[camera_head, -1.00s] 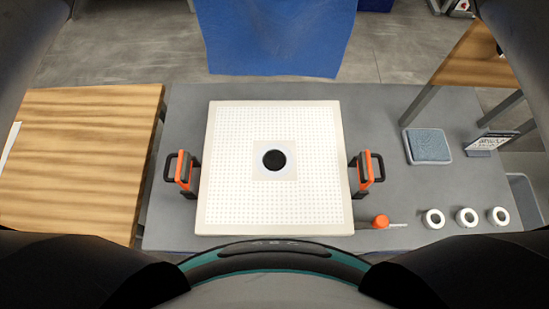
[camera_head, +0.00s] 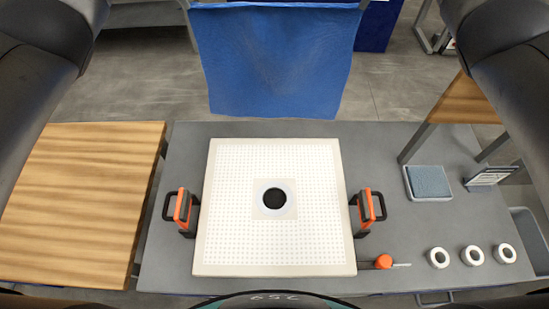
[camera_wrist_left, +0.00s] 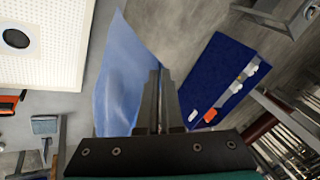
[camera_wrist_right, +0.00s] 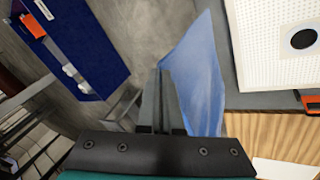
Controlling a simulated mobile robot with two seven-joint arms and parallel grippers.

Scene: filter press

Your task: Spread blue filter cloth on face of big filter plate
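The big filter plate (camera_head: 312,240) lies flat on the grey table, its dotted white face bare, with a dark round hole in the middle. It also shows in the left wrist view (camera_wrist_left: 55,50) and the right wrist view (camera_wrist_right: 270,60). The blue filter cloth (camera_head: 275,60) hangs spread like a curtain past the table's far edge, apart from the plate. My left gripper (camera_wrist_left: 158,80) is shut on one upper corner of the cloth (camera_wrist_left: 118,80). My right gripper (camera_wrist_right: 160,80) is shut on the other corner. Both fingertips are out of the head view.
Orange-and-black handles stand left (camera_head: 182,208) and right (camera_head: 366,208) of the plate. An orange-handled tool (camera_head: 383,262), white rings (camera_head: 438,258) and a blue pad (camera_head: 428,181) lie at right. A wooden board (camera_head: 80,200) is at left. A dark blue box (camera_wrist_left: 225,80) lies beyond.

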